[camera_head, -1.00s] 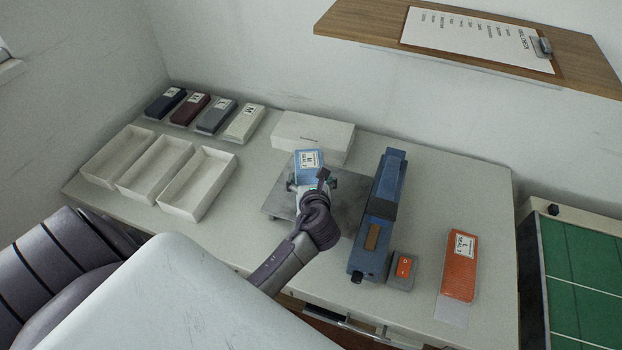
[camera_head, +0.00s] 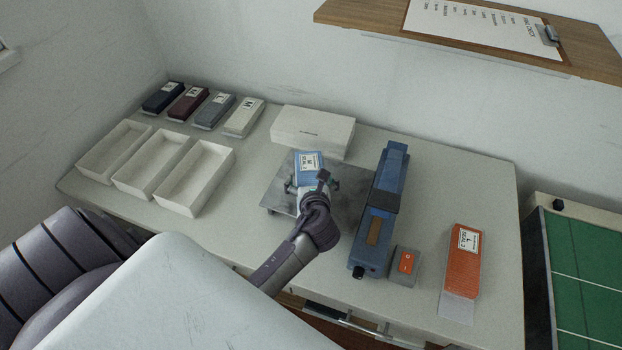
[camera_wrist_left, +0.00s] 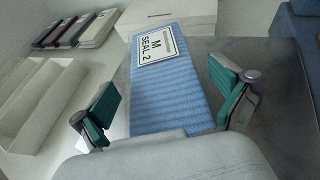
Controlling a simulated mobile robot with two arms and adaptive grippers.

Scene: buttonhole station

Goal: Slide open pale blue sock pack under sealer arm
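The pale blue sock pack (camera_head: 310,161), labelled "M SEAL 2", lies on a grey metal plate (camera_head: 277,192) left of the sealer. In the left wrist view the ribbed pack (camera_wrist_left: 172,95) runs away from my palm. My left gripper (camera_head: 313,187) is over the near end of the pack. In the wrist view its green-padded fingers (camera_wrist_left: 163,82) are spread, one on each side of the pack, with gaps visible. The palm hides the pack's near end. The blue sealer (camera_head: 366,253) with its long arm (camera_head: 390,175) stands right of the plate. My right gripper is not in view.
A white box (camera_head: 313,128) stands behind the plate. Open trays (camera_head: 193,178) and several folded packs (camera_head: 243,118) are at left. A wooden shelf (camera_head: 350,18) hangs above.

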